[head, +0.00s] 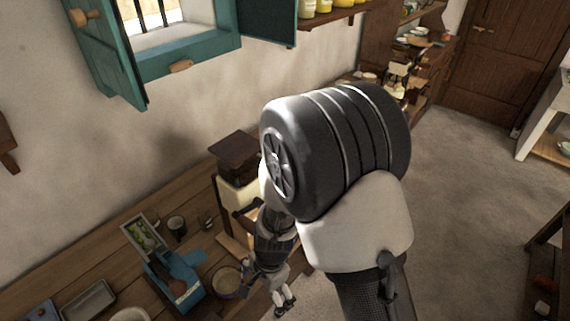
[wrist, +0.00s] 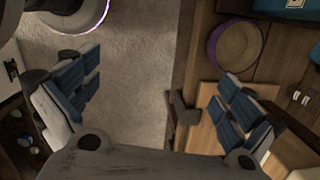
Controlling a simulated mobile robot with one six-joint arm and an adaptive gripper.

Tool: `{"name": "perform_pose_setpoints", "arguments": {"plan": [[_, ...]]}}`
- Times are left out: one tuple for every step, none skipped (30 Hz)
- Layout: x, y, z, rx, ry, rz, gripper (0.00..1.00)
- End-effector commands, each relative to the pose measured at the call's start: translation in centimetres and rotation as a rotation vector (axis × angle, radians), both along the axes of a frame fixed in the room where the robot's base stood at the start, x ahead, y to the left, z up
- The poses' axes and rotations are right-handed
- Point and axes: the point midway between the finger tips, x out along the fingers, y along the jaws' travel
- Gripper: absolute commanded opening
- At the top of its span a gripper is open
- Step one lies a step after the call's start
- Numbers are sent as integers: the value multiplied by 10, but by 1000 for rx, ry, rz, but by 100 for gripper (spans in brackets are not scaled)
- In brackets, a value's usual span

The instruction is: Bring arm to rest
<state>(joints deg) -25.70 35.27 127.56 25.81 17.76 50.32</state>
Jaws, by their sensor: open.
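My gripper (head: 284,302) hangs at the end of my folded arm in the head view, beside the front edge of the wooden counter (head: 60,277). In the wrist view my gripper (wrist: 155,100) is open, its two blue-padded fingers wide apart with nothing between them. Below it, the counter edge runs between the fingers, with floor on the left and counter on the right. My large dark arm joint hides part of the counter and the room behind it.
A round bowl (head: 228,281) stands on the counter close to my gripper; it also shows in the wrist view (wrist: 235,45). A blue object (head: 184,270), a green-filled box (head: 143,235) and a metal tray (head: 90,299) lie further left. Open floor (head: 460,190) lies to the right.

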Motion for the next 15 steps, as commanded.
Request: {"name": "perform_pose_setpoints", "arguments": {"plan": [[4, -2, 10, 10, -16, 20, 100], [6, -4, 17, 15, -25, 32, 100], [8, -6, 25, 21, -35, 50, 100], [8, -8, 31, 25, -42, 64, 100], [9, -10, 38, 29, -51, 80, 100], [11, -13, 47, 34, -65, 99, 100], [12, -16, 55, 38, -74, 116, 100], [13, -19, 62, 41, -86, 133, 100], [14, -23, 74, 44, -103, 159, 100], [14, -27, 83, 48, -116, 180, 100], [15, -32, 93, 50, -133, 203, 100], [14, -39, 107, 51, -157, 237, 100], [13, -45, 118, 51, -176, 266, 100], [11, -52, 130, 48, -198, 296, 100], [8, -61, 145, 42, -225, 336, 100]]}}
